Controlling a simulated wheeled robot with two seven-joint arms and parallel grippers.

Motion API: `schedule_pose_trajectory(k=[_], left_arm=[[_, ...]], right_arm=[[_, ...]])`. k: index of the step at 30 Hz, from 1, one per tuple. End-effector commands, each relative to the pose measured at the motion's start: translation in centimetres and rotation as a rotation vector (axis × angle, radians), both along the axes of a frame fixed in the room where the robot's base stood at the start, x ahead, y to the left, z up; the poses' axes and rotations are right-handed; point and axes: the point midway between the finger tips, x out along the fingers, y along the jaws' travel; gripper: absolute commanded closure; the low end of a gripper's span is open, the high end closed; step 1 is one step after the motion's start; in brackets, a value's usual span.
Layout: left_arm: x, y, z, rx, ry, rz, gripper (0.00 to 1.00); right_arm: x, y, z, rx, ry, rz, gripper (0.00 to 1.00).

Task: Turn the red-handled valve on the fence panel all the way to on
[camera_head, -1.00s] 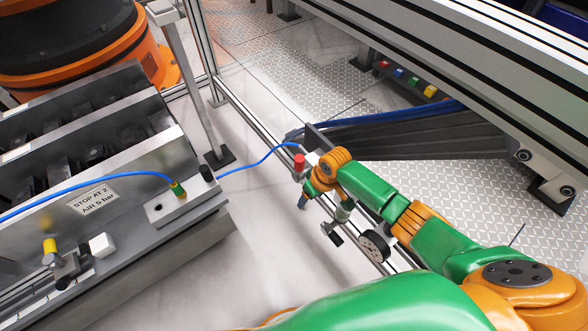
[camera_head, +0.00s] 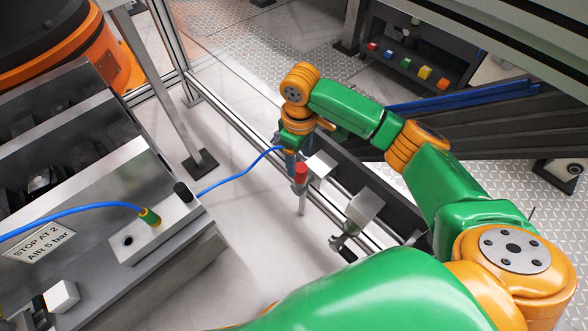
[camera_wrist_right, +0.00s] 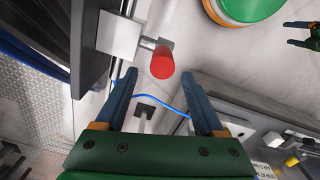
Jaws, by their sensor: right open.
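The red handle of the valve (camera_head: 301,174) shows in the head view on the low fence rail, with a grey part below it. In the right wrist view the red handle (camera_wrist_right: 162,63) sticks out from a grey block, between and just beyond my fingertips. My right gripper (camera_head: 289,166) is open and beside the handle in the head view; its two blue fingers (camera_wrist_right: 159,75) are spread in the wrist view, with no clear contact. My left gripper (camera_wrist_right: 295,34) shows small at the right edge of the wrist view, its fingers apart.
The fence rail (camera_head: 235,120) and an upright post (camera_head: 165,90) stand close by. A blue hose (camera_head: 235,178) runs to the metal unit with the "STOP AT 2 AIR 5 bar" label (camera_head: 38,242). A grey plate (camera_head: 365,206) stands right of the valve. Pale floor (camera_head: 250,255) is clear.

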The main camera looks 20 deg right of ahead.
Motion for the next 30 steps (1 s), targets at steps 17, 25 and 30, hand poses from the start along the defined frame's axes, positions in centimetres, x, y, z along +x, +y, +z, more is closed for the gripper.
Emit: schedule_pose_trajectory(k=[17, 25, 30], left_arm=[[-0.2, 0.0, -2.4, 0.000, 0.004, -0.001, 0.21], [-0.3, 0.0, -2.3, 0.001, 0.005, -0.001, 0.21], [-0.2, 0.0, -2.3, 0.001, 0.005, -0.001, 0.21]], right_arm=[[-0.1, -0.2, -7.6, -0.003, 0.001, 0.004, 0.30], [0.0, -0.2, -7.6, -0.003, 0.001, 0.004, 0.43], [0.0, -0.2, -7.6, -0.003, 0.001, 0.003, 0.89]])
